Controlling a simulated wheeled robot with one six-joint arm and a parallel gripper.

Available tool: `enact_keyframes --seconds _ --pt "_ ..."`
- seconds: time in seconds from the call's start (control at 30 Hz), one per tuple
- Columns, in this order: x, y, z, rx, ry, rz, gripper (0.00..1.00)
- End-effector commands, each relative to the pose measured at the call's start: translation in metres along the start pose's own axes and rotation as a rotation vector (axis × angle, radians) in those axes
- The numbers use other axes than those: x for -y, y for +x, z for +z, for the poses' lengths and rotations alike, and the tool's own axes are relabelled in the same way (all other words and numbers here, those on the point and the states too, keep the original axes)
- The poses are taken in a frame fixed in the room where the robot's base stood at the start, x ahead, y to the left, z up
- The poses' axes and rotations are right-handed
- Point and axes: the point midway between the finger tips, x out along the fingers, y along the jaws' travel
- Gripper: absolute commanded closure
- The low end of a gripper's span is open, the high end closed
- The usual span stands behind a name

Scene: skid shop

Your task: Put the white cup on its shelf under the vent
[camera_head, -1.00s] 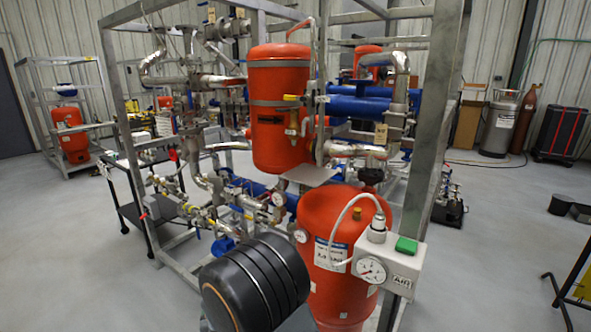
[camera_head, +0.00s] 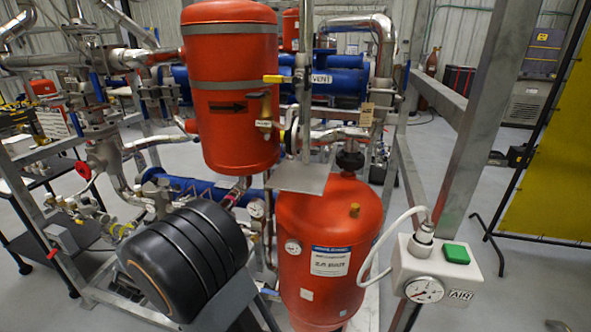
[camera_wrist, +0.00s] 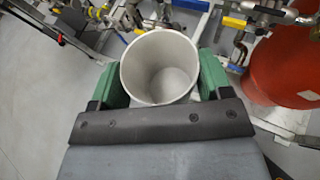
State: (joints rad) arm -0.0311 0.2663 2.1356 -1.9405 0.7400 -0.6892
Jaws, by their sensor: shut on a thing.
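The white cup (camera_wrist: 160,62) is upright in the wrist view, seen from above with its open mouth showing and its inside empty. My gripper (camera_wrist: 162,80) has its green fingers shut on the cup, one on each side. In the head view the cup and gripper are hidden, apparently behind my dark rounded arm. A small flat grey metal shelf (camera_head: 304,179) stands out in front of the rack, empty as far as I see. The blue pipe with the VENT label (camera_head: 321,79) is above and behind it.
A red upright tank (camera_head: 228,125) is left of the shelf, and a larger red tank (camera_head: 326,231) is below it. A gauge box (camera_head: 436,271) with a white hose is at the right. A steel post (camera_head: 497,120) rises right of the shelf.

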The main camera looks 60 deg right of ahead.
Motion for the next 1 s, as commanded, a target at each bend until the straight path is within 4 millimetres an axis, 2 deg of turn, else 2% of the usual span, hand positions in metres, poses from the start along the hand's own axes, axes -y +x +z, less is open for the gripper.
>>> enact_keyframes --seconds 0.03,0.13,0.2,0.3,0.4,0.53,0.7,0.83,1.0 --pt "0.010 0.006 0.032 0.011 0.044 -0.079 0.51" --pt "0.038 0.015 0.087 0.022 0.127 -0.281 0.51" --pt "0.066 0.017 0.125 0.029 0.195 -0.454 0.51" --pt "0.106 0.013 0.169 0.039 0.294 -0.709 0.51" --pt "0.142 0.002 0.201 0.049 0.387 -0.937 0.51" --pt "0.177 -0.016 0.229 0.061 0.483 -1.174 0.51" --pt "0.205 -0.038 0.249 0.072 0.565 -1.375 0.51" --pt "0.211 -0.051 0.256 0.076 0.595 -1.442 0.51" --pt "0.214 -0.086 0.264 0.076 0.594 -1.433 0.51"
